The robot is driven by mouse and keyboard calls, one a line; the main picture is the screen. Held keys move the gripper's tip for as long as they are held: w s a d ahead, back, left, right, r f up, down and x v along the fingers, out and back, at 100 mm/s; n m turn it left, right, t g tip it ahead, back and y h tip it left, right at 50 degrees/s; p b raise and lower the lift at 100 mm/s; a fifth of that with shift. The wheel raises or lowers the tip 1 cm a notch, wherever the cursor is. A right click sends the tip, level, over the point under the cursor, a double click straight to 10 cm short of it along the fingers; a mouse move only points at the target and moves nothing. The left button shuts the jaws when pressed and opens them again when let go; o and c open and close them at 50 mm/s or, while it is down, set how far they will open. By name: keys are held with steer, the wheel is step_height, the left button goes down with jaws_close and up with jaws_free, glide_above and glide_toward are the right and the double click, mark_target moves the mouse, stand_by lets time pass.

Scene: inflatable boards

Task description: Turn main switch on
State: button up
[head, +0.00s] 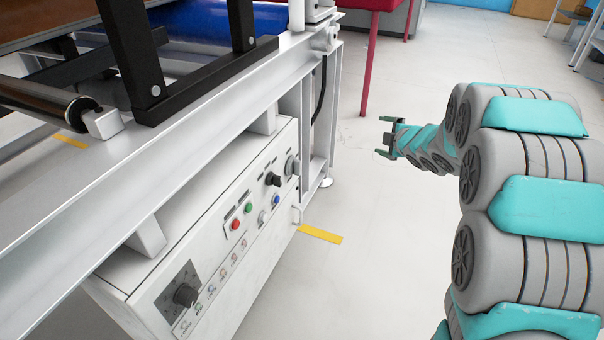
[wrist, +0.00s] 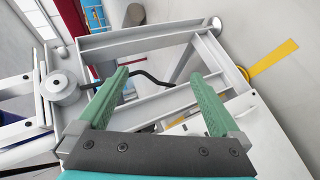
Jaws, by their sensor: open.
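A white control box (head: 160,262) hangs under the machine's frame in the head view. Its sloped panel carries a black knob (head: 273,179), a grey knob (head: 291,165) at the far end, a red button (head: 235,224), a green button (head: 249,208), a blue button (head: 277,200) and a large black dial (head: 185,295) at the near end. The labels are too small to read, so I cannot tell which is the main switch. My gripper (head: 384,136) is open and empty, to the right of the box and apart from it. In the wrist view, its green fingers (wrist: 160,76) stand wide apart.
The white machine frame (head: 225,92) runs above the box. In the wrist view, its end frame (wrist: 150,42) and a black cable (wrist: 150,78) lie beyond my fingers. Yellow floor tape (head: 320,234) lies beside the box. A red table leg (head: 369,65) stands behind. Floor between gripper and box is clear.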

steer(key=w+a+f+n+y, duration=0.1)
steer(key=a+f+n+y, duration=0.1)
steer(key=a+f+n, duration=0.1)
steer(key=n+g+y+b, duration=0.3)
steer(key=n+g+y, duration=0.3)
steer(key=n+y, duration=0.45)
glide_toward(300, 169)
steer(key=x, duration=0.2)
steer(key=shift+m+y, duration=0.25)
steer(key=shift+y, duration=0.2)
steer(key=shift+f+x, duration=0.15)
steer(key=shift+x, duration=1.75)
steer(key=shift+f+x, duration=0.2)
steer(key=shift+x, duration=1.65)
steer(key=shift+w, duration=0.2)
steer(key=shift+c, duration=0.4)
steer(key=c, duration=1.3)
steer(key=shift+d, duration=0.1)
